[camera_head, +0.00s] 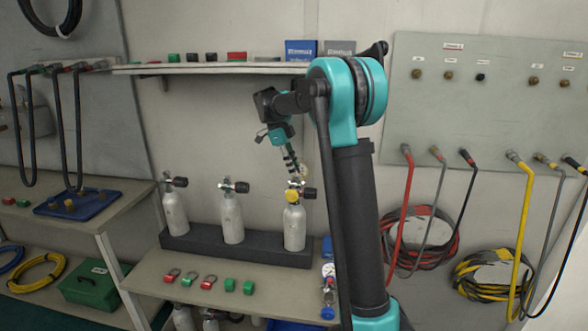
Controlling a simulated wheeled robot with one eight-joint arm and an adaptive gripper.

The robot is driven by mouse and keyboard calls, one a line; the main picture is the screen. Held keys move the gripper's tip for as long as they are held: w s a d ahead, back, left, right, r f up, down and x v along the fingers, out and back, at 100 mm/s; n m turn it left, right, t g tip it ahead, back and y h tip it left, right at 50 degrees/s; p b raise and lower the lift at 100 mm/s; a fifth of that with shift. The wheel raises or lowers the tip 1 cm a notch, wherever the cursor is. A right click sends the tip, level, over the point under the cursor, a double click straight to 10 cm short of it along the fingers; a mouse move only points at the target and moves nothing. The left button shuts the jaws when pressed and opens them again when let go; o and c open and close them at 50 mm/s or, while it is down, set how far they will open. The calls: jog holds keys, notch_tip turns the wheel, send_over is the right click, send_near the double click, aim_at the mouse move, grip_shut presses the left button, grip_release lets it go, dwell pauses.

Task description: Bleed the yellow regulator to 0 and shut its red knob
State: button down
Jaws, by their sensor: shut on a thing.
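The yellow regulator (292,196) sits at the valve of the rightmost grey cylinder (294,228) in the rack. A black valve handwheel (310,192) sticks out to its right. My gripper (296,177) comes down from the upper left, its dark fingers closed just above the yellow part. It is shut on a small part at the regulator's top. A pale round face, perhaps the gauge (304,171), shows beside the fingertips. The red knob cannot be made out clearly; the fingers may cover it. The gauge reading is too small to read.
Two more cylinders (232,217) stand left in the dark rack (200,246). Red and green small parts lie on the bench (150,272) in front. My arm hides the area to the right. A shelf (210,69) hangs above; a wall panel with hoses (490,110) is at right.

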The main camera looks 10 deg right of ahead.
jog(key=c, duration=1.4)
grip_release()
jog(key=shift+a+r, duration=0.1)
jog(key=shift+r, duration=0.1)
jog(key=w+a, duration=0.2)
jog(key=a, duration=0.1)
jog(key=w+a, duration=0.2)
jog(key=a, duration=0.2)
jog(key=w+a, duration=0.1)
jog(key=a, duration=0.3)
jog(key=shift+w+r, duration=0.35)
jog(key=shift+w, duration=0.05)
